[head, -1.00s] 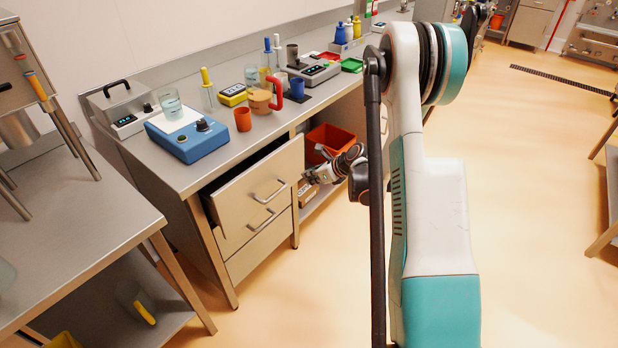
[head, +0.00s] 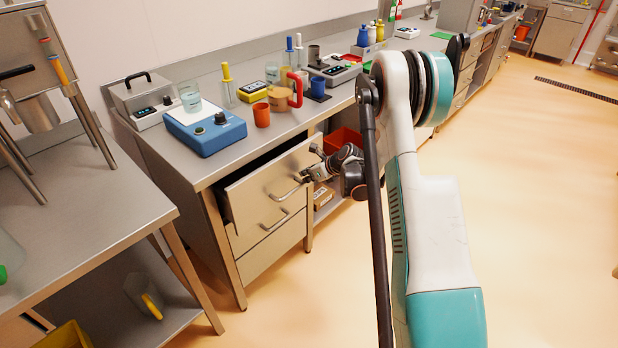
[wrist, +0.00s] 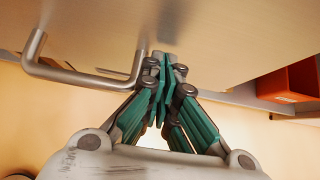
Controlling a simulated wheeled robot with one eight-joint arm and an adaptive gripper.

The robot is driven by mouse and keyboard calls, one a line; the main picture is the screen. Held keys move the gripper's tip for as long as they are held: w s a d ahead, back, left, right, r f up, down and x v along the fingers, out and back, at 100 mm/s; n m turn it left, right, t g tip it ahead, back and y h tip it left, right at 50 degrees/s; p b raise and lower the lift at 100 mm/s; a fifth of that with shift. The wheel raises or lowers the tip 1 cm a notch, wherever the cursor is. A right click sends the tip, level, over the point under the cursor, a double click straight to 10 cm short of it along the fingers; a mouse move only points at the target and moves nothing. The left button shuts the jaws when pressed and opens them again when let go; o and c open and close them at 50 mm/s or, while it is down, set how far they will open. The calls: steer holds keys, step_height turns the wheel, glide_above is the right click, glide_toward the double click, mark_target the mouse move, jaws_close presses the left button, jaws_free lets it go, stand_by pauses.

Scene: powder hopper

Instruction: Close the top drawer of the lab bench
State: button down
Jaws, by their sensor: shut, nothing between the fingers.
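The top drawer (head: 268,192) of the lab bench (head: 225,160) stands open, its front pulled out from the bench. Its silver bar handle (head: 286,192) also shows in the wrist view (wrist: 75,75). My gripper (head: 307,174) is at the right part of the drawer front, beside the right end of the handle. In the wrist view my gripper (wrist: 163,62) is shut and empty, with its fingertips at or very close to the drawer face. Whether they touch it I cannot tell. The lower drawer (head: 272,238) appears shut.
An orange bin (head: 343,141) and a small box (head: 323,194) sit in the open bay right of the drawers. A blue device (head: 205,132) and an orange cup (head: 261,115) stand on the bench top. Another metal table (head: 80,225) is at left. Floor at right is clear.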

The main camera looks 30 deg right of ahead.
steer(key=w+a, duration=0.1)
steer(key=w, duration=0.1)
steer(key=w+a, duration=0.1)
steer(key=w, duration=0.2)
steer(key=w+a, duration=0.1)
steer(key=w, duration=0.2)
steer(key=shift+w, duration=0.15)
steer(key=shift+w+r, duration=0.1)
steer(key=shift+w, duration=0.05)
